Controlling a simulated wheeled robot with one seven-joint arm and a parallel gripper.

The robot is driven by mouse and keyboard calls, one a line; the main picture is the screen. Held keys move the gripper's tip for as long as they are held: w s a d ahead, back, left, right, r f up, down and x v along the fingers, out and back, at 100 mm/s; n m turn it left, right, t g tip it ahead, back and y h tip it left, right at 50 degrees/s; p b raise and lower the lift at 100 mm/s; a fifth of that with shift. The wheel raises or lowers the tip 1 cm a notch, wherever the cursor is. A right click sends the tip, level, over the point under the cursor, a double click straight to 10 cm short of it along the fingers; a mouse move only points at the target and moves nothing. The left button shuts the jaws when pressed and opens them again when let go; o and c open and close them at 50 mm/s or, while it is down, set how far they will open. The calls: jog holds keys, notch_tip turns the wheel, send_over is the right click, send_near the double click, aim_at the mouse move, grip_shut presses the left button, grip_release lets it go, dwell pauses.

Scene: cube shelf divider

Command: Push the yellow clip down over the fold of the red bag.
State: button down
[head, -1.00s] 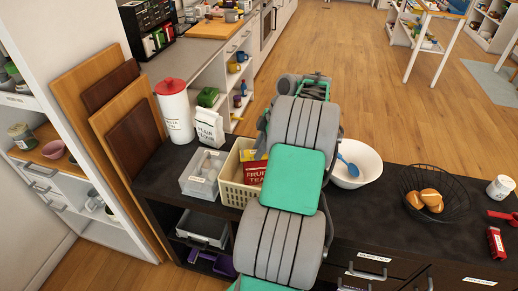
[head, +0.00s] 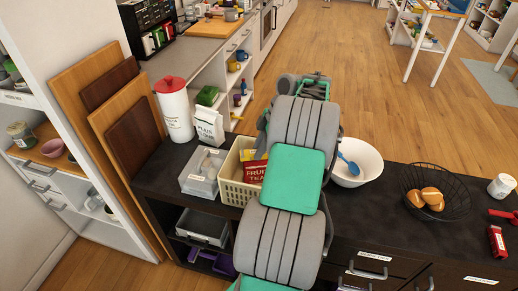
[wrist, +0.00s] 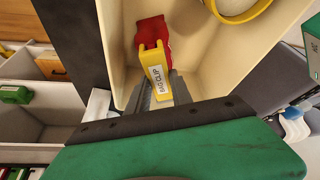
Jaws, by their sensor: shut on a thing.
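The red bag (head: 253,172), labelled as fruit tea, stands in a cream slatted basket (head: 232,193). In the wrist view a narrow part of the red bag (wrist: 151,28) shows inside the basket. The yellow clip (wrist: 156,75), labelled "BAG CLIP", is between the fingers of my gripper (wrist: 162,88), which is shut on it. The clip's forked far end overlaps the red part in this view. I cannot tell how far the clip is over the fold. In the head view my arm hides the gripper and the clip.
A clear bin (head: 203,172) stands left of the basket, and a white bowl (head: 366,158) with a blue spoon stands to the right. A flour bag (head: 208,124) is behind. A yellow ring (wrist: 240,14) shows in the basket.

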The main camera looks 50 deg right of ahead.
dwell(0.3)
jog(key=c, duration=1.1)
grip_release()
jog(key=shift+o, duration=0.2)
jog(key=p+v, duration=0.3)
jog(key=v, duration=0.5)
